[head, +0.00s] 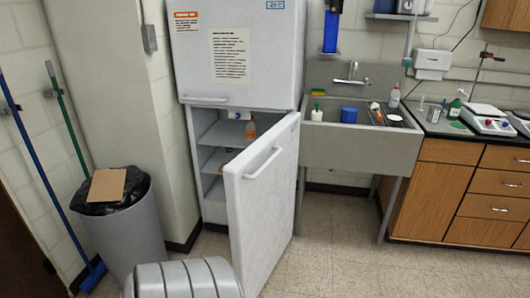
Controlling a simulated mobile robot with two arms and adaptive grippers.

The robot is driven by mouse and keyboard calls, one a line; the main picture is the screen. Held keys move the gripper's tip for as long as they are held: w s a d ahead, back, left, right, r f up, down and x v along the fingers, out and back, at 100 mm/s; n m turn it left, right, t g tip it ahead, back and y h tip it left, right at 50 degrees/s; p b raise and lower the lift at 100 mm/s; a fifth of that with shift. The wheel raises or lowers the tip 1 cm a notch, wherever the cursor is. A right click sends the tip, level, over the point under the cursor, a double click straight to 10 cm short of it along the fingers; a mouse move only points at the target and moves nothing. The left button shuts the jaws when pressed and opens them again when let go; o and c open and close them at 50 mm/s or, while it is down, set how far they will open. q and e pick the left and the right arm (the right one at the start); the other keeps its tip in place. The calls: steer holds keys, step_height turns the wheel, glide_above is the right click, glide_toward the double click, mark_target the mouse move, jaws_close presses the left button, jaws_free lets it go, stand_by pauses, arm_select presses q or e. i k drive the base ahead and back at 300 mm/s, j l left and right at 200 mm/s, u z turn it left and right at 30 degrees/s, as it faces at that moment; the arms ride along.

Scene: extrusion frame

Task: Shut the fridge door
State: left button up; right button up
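The white fridge (238,50) stands against the back wall, left of the sink. Its upper door is shut and carries an orange label and a printed sheet. Its lower door (270,205) stands open, swung out toward me, hinged on its right side. A bar handle (262,163) runs along the top of this door's outer face. Behind the door, shelves (215,160) show with a few small items, one of them orange. The door hides part of the inside. Neither of my grippers is in view.
A grey bin (130,235) with a black liner and cardboard on top stands left of the fridge. A blue broom (45,170) leans on the left wall. A sink (360,145) and wooden cabinets (465,195) are right. The floor (350,260) right of the door is clear.

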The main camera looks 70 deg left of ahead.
mark_target(260, 184)
steer(key=u, duration=2.05)
